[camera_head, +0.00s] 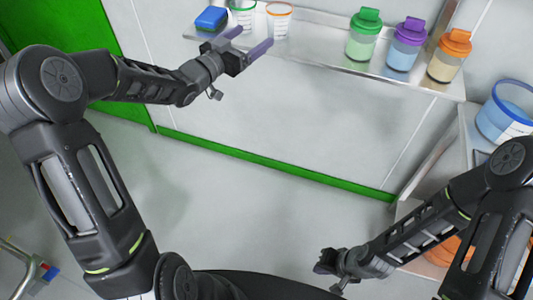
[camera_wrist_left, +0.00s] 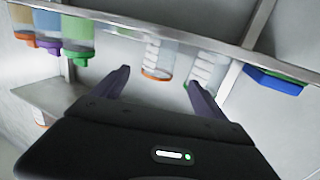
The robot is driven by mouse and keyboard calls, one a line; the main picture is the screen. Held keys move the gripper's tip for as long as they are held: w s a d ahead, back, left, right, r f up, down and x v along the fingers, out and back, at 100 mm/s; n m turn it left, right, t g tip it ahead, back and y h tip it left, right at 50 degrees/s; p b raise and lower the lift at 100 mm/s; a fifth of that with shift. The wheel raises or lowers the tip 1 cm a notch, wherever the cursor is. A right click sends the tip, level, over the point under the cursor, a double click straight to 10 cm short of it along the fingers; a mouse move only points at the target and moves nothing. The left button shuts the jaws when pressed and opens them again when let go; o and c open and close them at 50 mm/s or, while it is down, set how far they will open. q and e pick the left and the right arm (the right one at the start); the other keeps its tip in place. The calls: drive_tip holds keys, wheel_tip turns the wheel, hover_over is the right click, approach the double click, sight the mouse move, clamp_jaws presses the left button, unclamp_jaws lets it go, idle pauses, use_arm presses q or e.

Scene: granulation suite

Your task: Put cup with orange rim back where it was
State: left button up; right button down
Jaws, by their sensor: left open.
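The cup with orange rim (camera_head: 278,20) is a clear, marked cup standing on the wall shelf, with the cup with green rim (camera_head: 243,16) to its left. My left gripper (camera_head: 247,41) is open and empty at the shelf's front edge, just short of the cups. In the left wrist view, which is upside down, the cup with orange rim (camera_wrist_left: 159,60) shows between the lines of my two fingers, beyond their tips; the cup with green rim (camera_wrist_left: 206,70) is beside the right finger. My right gripper (camera_head: 328,270) is low, far from the shelf; its jaws are unclear.
Green-lidded (camera_head: 363,36), purple-lidded (camera_head: 405,45) and orange-lidded (camera_head: 448,57) jars stand at the right. A blue-rimmed tub (camera_head: 508,110) sits on the right-hand unit. The shelf between cups and jars is bare.

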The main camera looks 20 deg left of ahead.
use_arm(q)
drive_tip(key=s+d+f+n+g+y, duration=0.1)
drive_tip(key=s+d+f+g, duration=0.15)
drive_tip(key=f, duration=0.55)
drive_tip(key=s+d+f+n+g, duration=0.2)
drive_tip(key=s+d+f, duration=0.2)
drive_tip(key=f, duration=0.5)
drive_tip(key=s+d+f+n+g+y, duration=0.1)
drive_tip(key=s+d+f+g, duration=0.15)
drive_tip(key=f, duration=0.55)
drive_tip(key=s+d+f+g, duration=0.2)
drive_tip(key=s+f, duration=0.3)
drive_tip(key=s, duration=0.5)
drive_tip(key=s+d+f+n+g, duration=0.1)
drive_tip(key=s+d+f+g, duration=0.2)
drive_tip(key=s+f, duration=0.3)
drive_tip(key=s+d+f+n+g, duration=0.1)
drive_tip(key=s+d+f+g, duration=0.2)
drive_tip(key=s, duration=1.1)
wheel_tip(320, 180, down, 3)
drive_tip(key=shift+s+d+g+y, duration=0.3)
drive_tip(key=shift+s+g, duration=0.1)
drive_tip(key=shift+g, duration=0.1)
drive_tip(key=shift+w, duration=0.1)
